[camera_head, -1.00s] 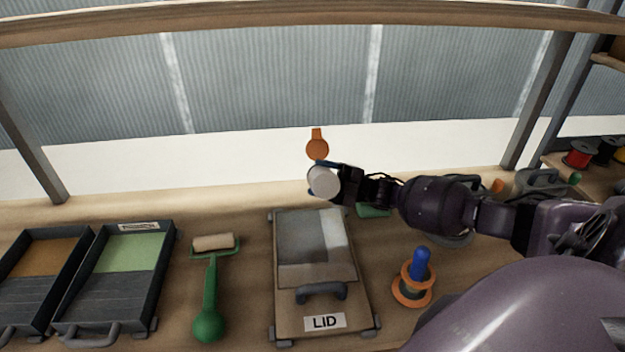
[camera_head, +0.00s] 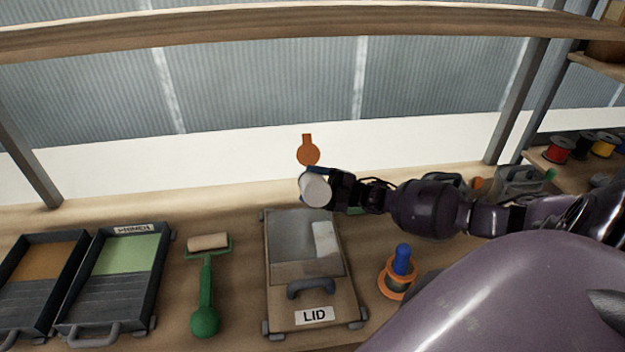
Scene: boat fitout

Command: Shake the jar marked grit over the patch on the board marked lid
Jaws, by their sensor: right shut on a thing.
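The board marked LID (camera_head: 336,301) lies on the bench in front of me, with a dark handle near its label. Its patch (camera_head: 290,245) is a grey, glossy area on the far half, with a paler piece at its right. My right gripper (camera_head: 322,188) is shut on a jar (camera_head: 314,190) with a pale round end, held above the far edge of the board. The jar looks tilted, its pale end toward me. An orange flap (camera_head: 308,151) shows just beyond it. I cannot read any mark on the jar. My left gripper is not in view.
Left of the board lie a green-handled roller (camera_head: 205,290) and two dark trays, one with green (camera_head: 131,251) and one with brown (camera_head: 43,262) contents. An orange and blue tool (camera_head: 399,272) stands close right of the board. Spools (camera_head: 557,150) sit at the far right.

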